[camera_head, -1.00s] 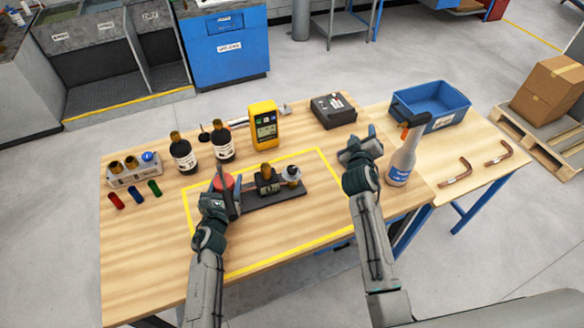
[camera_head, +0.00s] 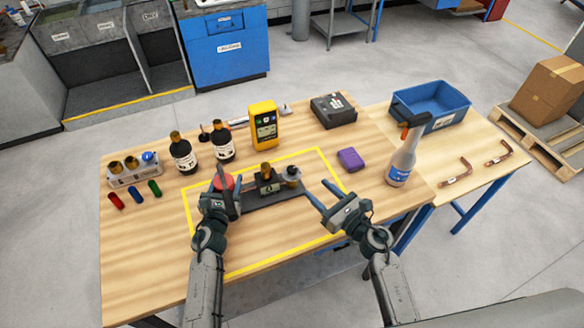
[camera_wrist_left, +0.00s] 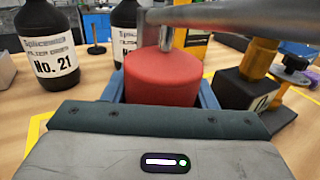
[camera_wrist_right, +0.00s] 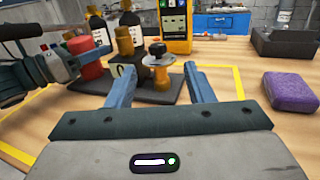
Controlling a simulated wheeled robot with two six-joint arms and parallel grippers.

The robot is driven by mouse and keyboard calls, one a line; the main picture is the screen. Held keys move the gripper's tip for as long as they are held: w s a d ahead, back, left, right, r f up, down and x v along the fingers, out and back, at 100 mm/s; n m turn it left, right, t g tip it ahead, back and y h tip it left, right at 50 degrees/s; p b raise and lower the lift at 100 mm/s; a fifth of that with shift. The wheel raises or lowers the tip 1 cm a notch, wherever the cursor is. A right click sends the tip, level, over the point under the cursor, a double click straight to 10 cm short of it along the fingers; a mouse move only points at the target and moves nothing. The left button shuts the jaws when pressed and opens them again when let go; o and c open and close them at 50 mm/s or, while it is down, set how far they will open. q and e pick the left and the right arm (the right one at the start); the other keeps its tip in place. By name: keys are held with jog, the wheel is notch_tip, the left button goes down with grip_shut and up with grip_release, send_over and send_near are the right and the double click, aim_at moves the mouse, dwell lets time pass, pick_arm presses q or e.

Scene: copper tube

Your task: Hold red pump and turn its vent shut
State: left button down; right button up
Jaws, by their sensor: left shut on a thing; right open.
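The red pump body (camera_head: 226,181) stands at the left end of a dark base plate (camera_head: 278,197). It fills the middle of the left wrist view (camera_wrist_left: 165,78), with a metal bar crossing above it. My left gripper (camera_head: 225,186) is shut on the red pump. A brass fitting on a dark block (camera_head: 267,178) sits mid-plate. The vent, with a black knob over a pale disc (camera_head: 291,175), is at the right end; it shows in the right wrist view (camera_wrist_right: 158,55). My right gripper (camera_head: 322,196) is open and empty, its fingers pointing at the vent from the right, apart from it.
A purple block (camera_head: 351,159) lies right of the yellow outline, near a spray bottle (camera_head: 402,160). Two dark bottles (camera_head: 184,154) and a yellow meter (camera_head: 264,126) stand behind the plate. A blue bin (camera_head: 430,105) is at back right. The table's front area is clear.

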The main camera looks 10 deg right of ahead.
aim_at(294, 172)
jog(key=shift+a+f+n, duration=0.1)
jog(key=shift+a+n, duration=0.1)
jog(key=shift+n, duration=0.1)
jog(key=x, duration=1.1)
jog(key=shift+w+a, duration=0.2)
jog(key=shift+w, duration=0.05)
jog(key=shift+c, duration=0.2)
jog(key=c, duration=0.9)
jog(key=shift+m+t+h, duration=0.9)
jog(key=shift+m+h, duration=0.5)
jog(key=shift+h, duration=0.7)
